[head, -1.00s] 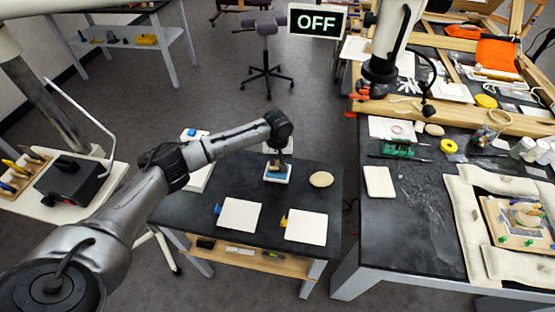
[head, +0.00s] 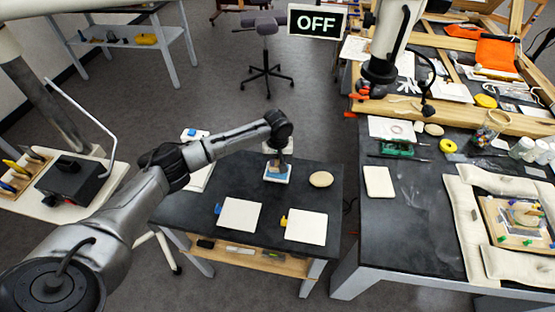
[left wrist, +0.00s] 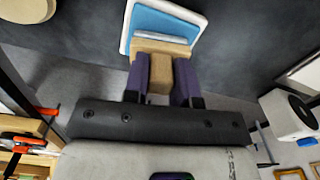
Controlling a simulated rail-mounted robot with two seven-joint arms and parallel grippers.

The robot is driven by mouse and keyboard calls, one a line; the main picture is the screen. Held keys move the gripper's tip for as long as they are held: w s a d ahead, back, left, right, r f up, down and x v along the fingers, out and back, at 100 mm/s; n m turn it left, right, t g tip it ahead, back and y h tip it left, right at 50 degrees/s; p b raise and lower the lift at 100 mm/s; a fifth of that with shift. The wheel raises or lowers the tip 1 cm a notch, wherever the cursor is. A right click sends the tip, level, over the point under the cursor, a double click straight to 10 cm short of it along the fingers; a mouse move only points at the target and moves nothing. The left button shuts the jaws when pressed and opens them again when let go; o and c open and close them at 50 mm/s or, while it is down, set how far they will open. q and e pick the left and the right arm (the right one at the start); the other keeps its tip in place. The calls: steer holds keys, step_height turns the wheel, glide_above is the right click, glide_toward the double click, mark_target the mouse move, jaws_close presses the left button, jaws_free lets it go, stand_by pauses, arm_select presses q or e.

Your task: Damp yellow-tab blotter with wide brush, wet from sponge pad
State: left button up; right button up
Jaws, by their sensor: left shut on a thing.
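My left gripper (head: 281,157) is shut on the wide brush, pointing down over the sponge pad. In the left wrist view its purple fingers (left wrist: 161,82) clasp the brush's wooden handle (left wrist: 160,62). The brush's pale metal band lies against the view of the blue sponge pad (left wrist: 168,22), which sits in a white tray (head: 267,178). The bristle tips are hidden, so contact with the pad is unclear. The yellow-tab blotter (head: 306,228) lies flat at the table's front right, its yellow tab (head: 284,222) at its left edge.
A blue-tab blotter (head: 240,215) lies left of the yellow-tab one. An oval beige thing (head: 321,179) lies right of the tray. The dark table (head: 180,208) is bare around them. A cluttered bench (head: 400,255) stands at right, across a gap. A sign (head: 317,21) reads OFF.

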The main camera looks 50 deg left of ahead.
stand_by(0.6)
arm_select(q)
steer(key=shift+f+p, duration=0.1)
steer(key=shift+p, duration=0.2)
steer(key=shift+f, duration=0.1)
stand_by(1.1)
steer(key=shift+p, duration=0.3)
steer(key=shift+r+p, duration=0.75)
step_height(320, 180, up, 6)
steer(key=p, duration=0.7)
steer(key=shift+p, duration=0.35)
steer(key=shift+f, duration=0.1)
